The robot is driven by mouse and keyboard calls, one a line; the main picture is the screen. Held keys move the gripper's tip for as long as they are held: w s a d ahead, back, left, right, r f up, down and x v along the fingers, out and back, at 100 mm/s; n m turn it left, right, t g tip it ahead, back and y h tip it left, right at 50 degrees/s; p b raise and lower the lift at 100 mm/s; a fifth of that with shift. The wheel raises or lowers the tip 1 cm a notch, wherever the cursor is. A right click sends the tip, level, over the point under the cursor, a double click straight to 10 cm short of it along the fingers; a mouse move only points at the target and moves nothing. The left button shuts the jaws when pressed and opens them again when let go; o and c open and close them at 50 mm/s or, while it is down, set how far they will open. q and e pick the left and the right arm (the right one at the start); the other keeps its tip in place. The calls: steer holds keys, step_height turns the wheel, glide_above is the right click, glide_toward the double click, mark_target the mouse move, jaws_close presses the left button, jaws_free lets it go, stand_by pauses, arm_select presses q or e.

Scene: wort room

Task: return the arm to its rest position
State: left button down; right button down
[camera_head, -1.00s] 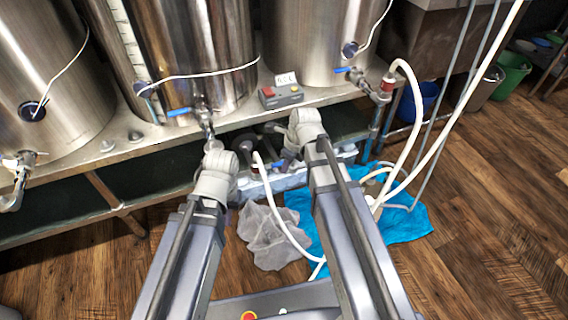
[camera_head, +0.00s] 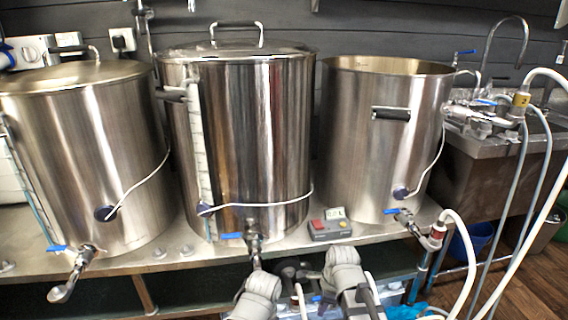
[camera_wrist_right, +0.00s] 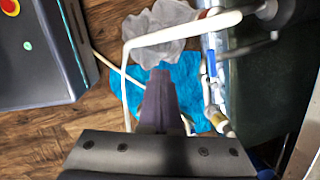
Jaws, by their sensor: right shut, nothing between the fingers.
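In the head view, only upper parts of my arms show at the bottom edge: my left arm's grey joint (camera_head: 257,292) and my right arm's grey joint (camera_head: 343,270). Both are in front of the metal bench, and neither gripper can be made out there. In the right wrist view, my right gripper (camera_wrist_right: 160,75) is shut and empty. Its dark fingers point toward the floor, over a blue cloth (camera_wrist_right: 182,82) and a crumpled grey bag (camera_wrist_right: 168,22). My left gripper's jaws are out of sight.
Several steel kettles, including the middle one (camera_head: 255,130), stand on the metal bench (camera_head: 170,255). A control box (camera_head: 330,228) sits at the bench's front. White hoses (camera_head: 462,255) hang at the right near the sink (camera_head: 478,145). Wooden floor (camera_wrist_right: 60,128) is visible.

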steer(key=s+a+n+g+h, duration=0.1)
steer(key=s+a+n+h, duration=0.3)
steer(key=n, duration=0.8)
steer(key=s+a+n+g+y, duration=0.1)
steer(key=s+n, duration=0.6)
steer(key=n, duration=0.5)
step_height(320, 180, up, 38)
steer(key=p, duration=3.8)
steer(key=shift+w+a+r+p, duration=0.2)
steer(key=shift+r+p, duration=0.05)
steer(key=shift+p, duration=0.05)
